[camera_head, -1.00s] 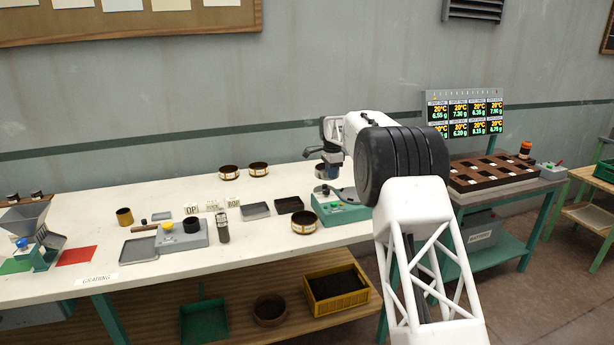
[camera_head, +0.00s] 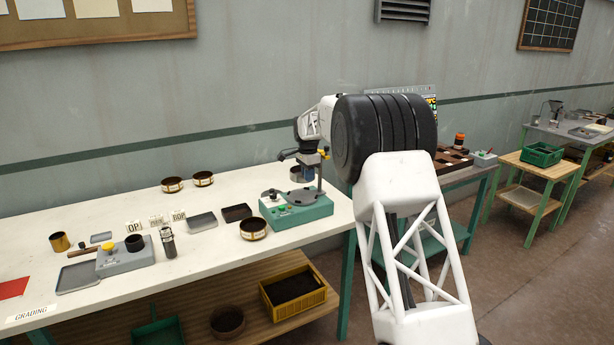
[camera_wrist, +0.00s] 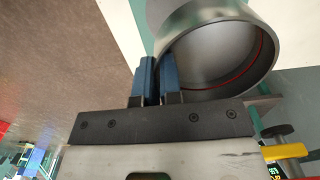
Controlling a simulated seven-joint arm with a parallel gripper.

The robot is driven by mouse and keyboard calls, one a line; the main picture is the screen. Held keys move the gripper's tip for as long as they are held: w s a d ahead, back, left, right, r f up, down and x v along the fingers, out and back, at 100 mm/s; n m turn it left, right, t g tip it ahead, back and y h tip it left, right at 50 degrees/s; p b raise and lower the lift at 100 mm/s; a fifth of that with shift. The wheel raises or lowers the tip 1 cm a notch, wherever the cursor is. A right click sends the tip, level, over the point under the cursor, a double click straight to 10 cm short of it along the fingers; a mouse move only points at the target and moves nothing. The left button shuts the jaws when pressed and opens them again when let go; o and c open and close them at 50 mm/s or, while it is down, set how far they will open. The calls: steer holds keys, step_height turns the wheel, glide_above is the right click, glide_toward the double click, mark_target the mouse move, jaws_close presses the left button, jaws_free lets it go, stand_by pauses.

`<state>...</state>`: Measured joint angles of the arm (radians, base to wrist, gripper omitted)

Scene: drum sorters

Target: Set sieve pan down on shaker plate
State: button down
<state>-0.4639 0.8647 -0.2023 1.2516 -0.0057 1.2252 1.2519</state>
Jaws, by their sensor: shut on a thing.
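The sieve pan (camera_wrist: 212,48) is a round grey metal pan with a thin red line inside its rim. In the wrist view, the blue fingers of my gripper (camera_wrist: 158,80) are shut on its wall. In the head view, my gripper (camera_head: 309,172) holds the pan (camera_head: 297,174) above the shaker, partly hidden by the fingers. The shaker is a green box (camera_head: 297,214) with a dark grey round plate (camera_head: 297,198) on top. A gap shows between pan and plate.
An upright post with a yellow knob (camera_head: 323,154) stands at the shaker's right rear, close to my gripper. A brass sieve ring (camera_head: 253,229) sits left of the shaker. Two more rings (camera_head: 187,183) stand behind. Black and grey trays (camera_head: 237,212) lie to the left.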

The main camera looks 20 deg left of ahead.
glide_above(308, 201)
steer(key=shift+w+a+f, duration=0.1)
steer(key=shift+f, duration=2.75)
steer(key=shift+f, duration=0.95)
stand_by(0.8)
steer(key=c, duration=1.2)
jaws_free()
steer(key=shift+r, duration=0.1)
steer(key=shift+r, duration=3.75)
